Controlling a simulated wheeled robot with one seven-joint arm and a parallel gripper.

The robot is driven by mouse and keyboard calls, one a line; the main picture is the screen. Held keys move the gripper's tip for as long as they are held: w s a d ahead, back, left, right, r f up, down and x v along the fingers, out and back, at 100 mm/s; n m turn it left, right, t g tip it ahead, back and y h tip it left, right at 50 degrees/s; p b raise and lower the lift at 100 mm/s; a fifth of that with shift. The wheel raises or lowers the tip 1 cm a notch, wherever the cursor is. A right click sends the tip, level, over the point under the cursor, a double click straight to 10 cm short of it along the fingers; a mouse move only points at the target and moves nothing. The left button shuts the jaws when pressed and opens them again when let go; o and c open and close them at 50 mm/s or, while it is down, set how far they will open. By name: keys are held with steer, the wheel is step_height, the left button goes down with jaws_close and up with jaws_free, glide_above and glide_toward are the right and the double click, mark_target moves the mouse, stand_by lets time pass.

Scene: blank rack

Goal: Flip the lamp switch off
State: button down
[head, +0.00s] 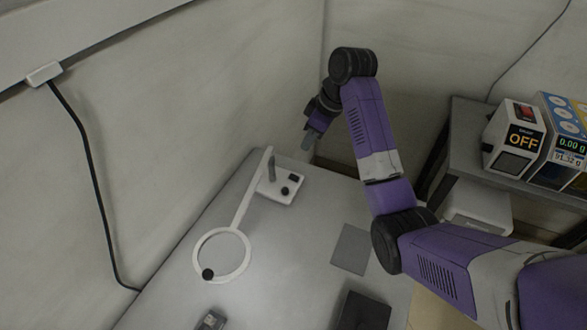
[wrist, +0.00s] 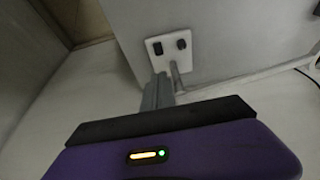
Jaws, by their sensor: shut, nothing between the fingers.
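The lamp (head: 240,205) is white, with a ring head and a long arm, and stands on the grey table. Its base plate (head: 270,188) carries a black rectangular switch (head: 294,177) and a round black knob (head: 285,191). In the wrist view the base plate (wrist: 168,58) shows the switch (wrist: 157,48) and the knob (wrist: 181,44) just beyond the fingers. My gripper (head: 307,142) is shut and empty, above and behind the base, apart from the switch in the head view. Its fingers (wrist: 157,85) also show in the wrist view. The switch's position cannot be told.
A grey shelf (head: 470,135) at the right holds a box reading OFF (head: 514,138) and a box with digital readouts (head: 562,142). A dark flat box (head: 362,311) and a grey mat (head: 351,249) lie on the table. A black cable hangs on the left wall.

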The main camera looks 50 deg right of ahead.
mark_target(291, 175)
stand_by(0.3)
steer(key=x, duration=0.4)
steer(key=p+x, duration=0.1)
steer(key=x, duration=0.9)
steer(key=shift+s+d+f+p, duration=0.15)
steer(key=shift+s+p, duration=0.2)
steer(key=shift+p, duration=0.05)
